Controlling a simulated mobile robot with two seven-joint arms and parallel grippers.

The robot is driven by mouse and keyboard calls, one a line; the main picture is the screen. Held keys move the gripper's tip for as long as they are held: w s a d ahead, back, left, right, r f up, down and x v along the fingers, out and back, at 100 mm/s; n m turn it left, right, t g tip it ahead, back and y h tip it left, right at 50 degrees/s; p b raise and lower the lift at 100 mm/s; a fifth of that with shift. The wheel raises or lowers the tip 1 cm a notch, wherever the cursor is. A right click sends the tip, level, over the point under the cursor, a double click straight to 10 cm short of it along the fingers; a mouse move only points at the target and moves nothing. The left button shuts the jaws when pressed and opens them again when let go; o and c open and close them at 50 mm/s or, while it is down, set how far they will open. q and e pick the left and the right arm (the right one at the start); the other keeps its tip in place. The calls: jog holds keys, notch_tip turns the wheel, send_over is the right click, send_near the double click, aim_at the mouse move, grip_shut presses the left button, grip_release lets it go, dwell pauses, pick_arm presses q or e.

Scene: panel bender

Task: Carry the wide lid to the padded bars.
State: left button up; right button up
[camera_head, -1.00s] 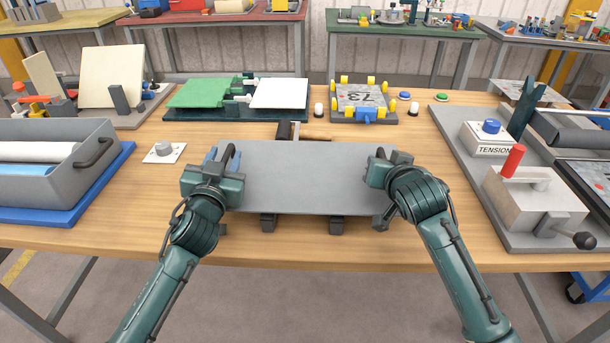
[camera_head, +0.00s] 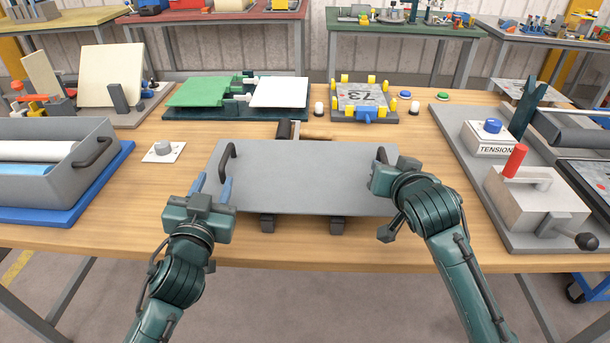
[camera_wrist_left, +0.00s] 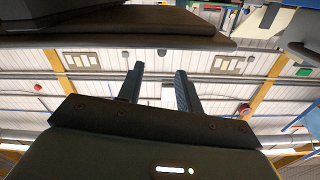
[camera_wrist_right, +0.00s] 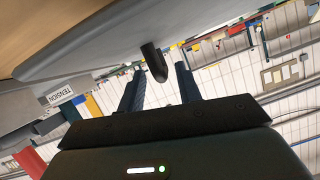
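The wide lid (camera_head: 305,178) is a flat grey plate lying level at the front middle of the bench. It has a dark handle at its left end (camera_head: 228,160) and one at its right end (camera_head: 382,155). The ends of two dark bars, a left one (camera_head: 267,223) and a right one (camera_head: 337,225), show under its front edge; the rest is hidden. My left gripper (camera_head: 211,186) is open and empty, just in front of the left handle and apart from it. My right gripper (camera_wrist_right: 160,88) is open; the right handle tip (camera_wrist_right: 153,62) shows just beyond its fingers.
A grey bin (camera_head: 45,160) on a blue base stands left, with a small knob plate (camera_head: 164,152) beside it. A green and white panel fixture (camera_head: 240,95) and a yellow-clamped plate (camera_head: 363,98) stand behind. A tension station (camera_head: 490,138) fills the right.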

aim_at(396, 215)
jog(key=v, duration=0.8)
jog(key=shift+s, duration=0.1)
jog(key=shift+s, duration=0.1)
